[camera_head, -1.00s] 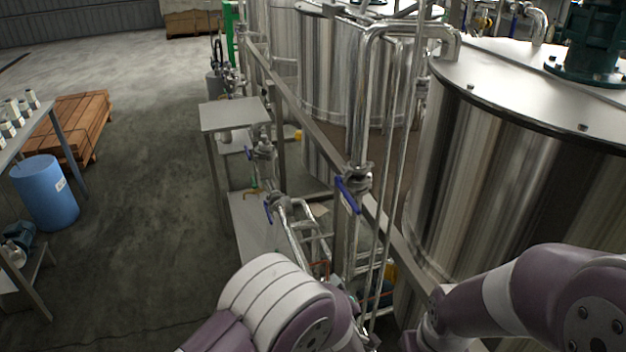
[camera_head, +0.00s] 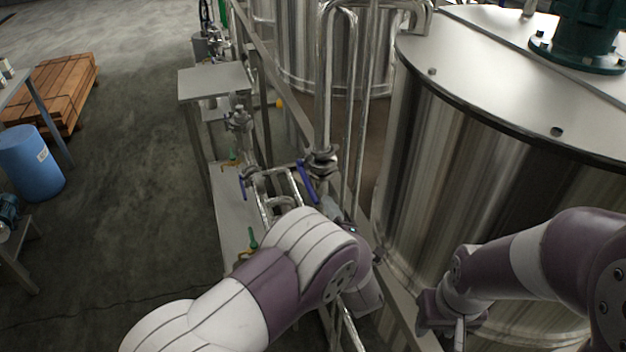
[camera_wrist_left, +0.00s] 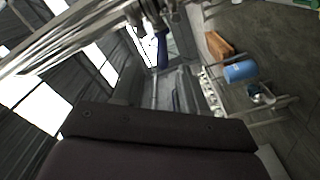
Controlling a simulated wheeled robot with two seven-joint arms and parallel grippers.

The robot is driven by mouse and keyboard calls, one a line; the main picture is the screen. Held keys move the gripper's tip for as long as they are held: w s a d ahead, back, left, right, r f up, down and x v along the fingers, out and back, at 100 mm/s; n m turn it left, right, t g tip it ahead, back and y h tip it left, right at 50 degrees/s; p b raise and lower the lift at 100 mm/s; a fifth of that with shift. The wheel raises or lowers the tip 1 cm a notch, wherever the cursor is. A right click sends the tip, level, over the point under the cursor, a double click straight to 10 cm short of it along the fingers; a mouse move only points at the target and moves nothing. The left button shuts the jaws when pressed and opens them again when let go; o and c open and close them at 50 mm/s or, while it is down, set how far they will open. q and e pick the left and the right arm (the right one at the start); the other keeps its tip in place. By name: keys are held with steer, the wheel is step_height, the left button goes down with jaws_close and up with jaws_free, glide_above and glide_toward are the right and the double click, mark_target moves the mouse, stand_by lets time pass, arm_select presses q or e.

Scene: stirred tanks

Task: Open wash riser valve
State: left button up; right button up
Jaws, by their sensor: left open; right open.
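A steel valve (camera_head: 322,160) sits on a vertical riser pipe (camera_head: 326,95) in front of the large tank. Its blue lever (camera_head: 307,182) slants downward. A blue lever (camera_wrist_left: 162,50) also shows near the top of the left wrist view, apart from the dark hand body below it. My left arm crosses the lower middle of the head view, and its hand (camera_head: 352,232) is mostly hidden behind the forearm, close below the valve. Its fingertips are not clear. My right gripper (camera_head: 445,325) is open and empty at lower right, beside the tank.
A second blue lever (camera_head: 243,187) is on a lower valve to the left. A steel stand (camera_head: 213,82) and green-handled valves (camera_head: 252,240) are nearby. The large tank (camera_head: 480,150) fills the right.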

mark_target(310, 187)
arm_select(q)
steer(key=x, duration=0.2)
steer(key=a+p+x, duration=0.1)
steer(key=x, duration=0.1)
steer(key=shift+w+r, duration=0.15)
steer(key=shift+r, duration=0.1)
steer(key=w, duration=0.2)
steer(key=w+p, duration=0.1)
steer(key=shift+w+a+f, duration=0.25)
steer(key=shift+a+f, duration=0.1)
steer(key=shift+f, duration=0.05)
steer(key=shift+w, duration=0.25)
steer(key=shift+s+a+r, duration=0.15)
steer(key=shift+s+a, duration=0.05)
steer(key=shift+s, duration=0.1)
steer(key=shift+w, duration=0.15)
jaws_close()
arm_select(e)
steer(key=r, duration=0.3)
steer(key=shift+w+a, duration=0.15)
steer(key=shift+a, duration=0.05)
